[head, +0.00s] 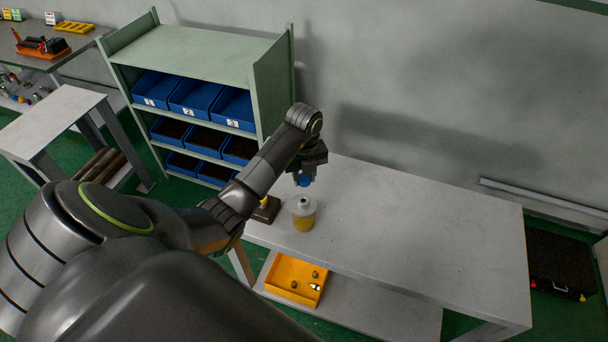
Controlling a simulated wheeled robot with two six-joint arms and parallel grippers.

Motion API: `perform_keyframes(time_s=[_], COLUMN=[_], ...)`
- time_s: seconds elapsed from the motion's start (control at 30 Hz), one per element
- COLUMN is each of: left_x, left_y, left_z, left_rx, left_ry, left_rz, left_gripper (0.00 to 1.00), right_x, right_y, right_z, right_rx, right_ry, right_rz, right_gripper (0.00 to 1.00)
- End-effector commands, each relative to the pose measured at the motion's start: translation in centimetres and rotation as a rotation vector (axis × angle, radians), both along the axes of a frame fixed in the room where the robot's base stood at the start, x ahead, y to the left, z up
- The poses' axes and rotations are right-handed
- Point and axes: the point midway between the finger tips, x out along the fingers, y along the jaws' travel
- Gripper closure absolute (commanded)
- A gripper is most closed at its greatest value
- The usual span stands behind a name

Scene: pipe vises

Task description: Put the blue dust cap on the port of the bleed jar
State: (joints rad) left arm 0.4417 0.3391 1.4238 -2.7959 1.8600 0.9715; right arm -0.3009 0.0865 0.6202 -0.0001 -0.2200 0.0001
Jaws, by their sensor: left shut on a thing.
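The bleed jar (303,217) stands upright near the left end of the grey table. It has a yellowish lower part and a pale top with a port. My left gripper (305,178) is above the jar, pointing down, shut on the blue dust cap (305,181). The cap is just above the jar's top and looks apart from it, with a small gap. Most of the cap is hidden by the fingers. My right gripper is not in view.
A dark block with a yellow top (266,209) stands left of the jar, partly behind my arm. The grey table (420,232) is clear to the right. An orange tray (285,272) sits on the lower shelf. A green rack (215,52) with blue bins stands behind left.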

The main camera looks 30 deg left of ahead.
Motion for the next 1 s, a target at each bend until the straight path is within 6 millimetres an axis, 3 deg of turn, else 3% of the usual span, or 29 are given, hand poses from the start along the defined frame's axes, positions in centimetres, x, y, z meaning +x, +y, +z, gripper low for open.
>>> perform_keyframes(time_s=[0.7, 1.0], left_x=[0.0, 0.0], left_y=[0.0, 0.0], left_z=[-5.4, -5.8], left_rx=[0.0, 0.0], left_ry=[0.001, 0.0], left_rz=[0.0, 0.0], left_gripper=[0.91, 0.91], right_x=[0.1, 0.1], right_y=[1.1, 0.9], right_z=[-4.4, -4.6], right_rx=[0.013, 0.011], right_ry=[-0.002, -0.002], right_rz=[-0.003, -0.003], right_gripper=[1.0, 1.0])
